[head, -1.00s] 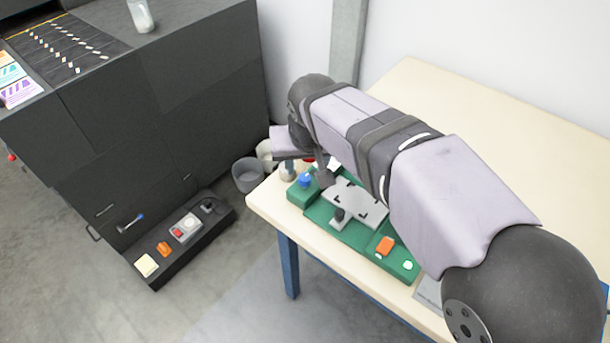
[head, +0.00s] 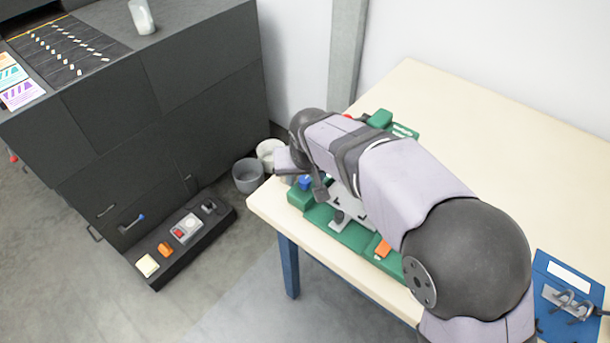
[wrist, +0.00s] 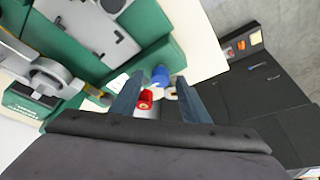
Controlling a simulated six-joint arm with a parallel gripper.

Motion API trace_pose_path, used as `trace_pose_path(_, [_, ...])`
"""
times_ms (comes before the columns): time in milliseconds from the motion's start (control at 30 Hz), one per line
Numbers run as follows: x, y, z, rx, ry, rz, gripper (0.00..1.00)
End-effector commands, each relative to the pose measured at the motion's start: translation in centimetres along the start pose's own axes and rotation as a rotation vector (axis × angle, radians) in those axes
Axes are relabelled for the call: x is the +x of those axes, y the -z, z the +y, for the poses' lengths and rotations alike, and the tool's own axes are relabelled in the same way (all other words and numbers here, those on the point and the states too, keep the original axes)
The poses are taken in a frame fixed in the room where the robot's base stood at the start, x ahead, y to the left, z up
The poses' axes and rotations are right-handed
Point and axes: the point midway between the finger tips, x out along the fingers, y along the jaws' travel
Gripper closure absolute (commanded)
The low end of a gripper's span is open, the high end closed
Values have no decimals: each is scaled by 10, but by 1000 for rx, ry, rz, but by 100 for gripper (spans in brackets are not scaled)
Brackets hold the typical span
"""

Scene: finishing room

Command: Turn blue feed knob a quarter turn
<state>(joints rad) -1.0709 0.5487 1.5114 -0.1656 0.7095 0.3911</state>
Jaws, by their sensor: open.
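The blue feed knob (head: 305,182) stands on the left end of the green fixture (head: 351,237) at the table's left corner. In the wrist view the blue knob (wrist: 160,75) shows between and just beyond the fingertips of my open gripper (wrist: 159,84). I cannot tell whether the fingers touch it. A red knob (wrist: 146,97) shows nearer, beside the left finger. In the head view my gripper (head: 318,190) is close to the blue knob, partly hidden by my wrist. The knob's pointer or mark is too small to read.
The fixture carries a grey plate (head: 345,190) and an orange block (head: 383,249). More green equipment (head: 380,118) stands behind my arm. A blue board with metal clamps (head: 570,303) lies at right. Grey bins (head: 248,175) stand left of the table. The table's back right is clear.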

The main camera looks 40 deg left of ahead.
Motion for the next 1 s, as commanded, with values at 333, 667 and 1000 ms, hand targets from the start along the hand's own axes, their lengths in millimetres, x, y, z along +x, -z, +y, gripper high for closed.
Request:
trace_pose_path(333, [0,0,0,0,0,0,99])
trace_pose_path(667, [0,0,-1,65,-28,-1,99])
trace_pose_path(1000, [1,1,-4,294,-124,1,99])
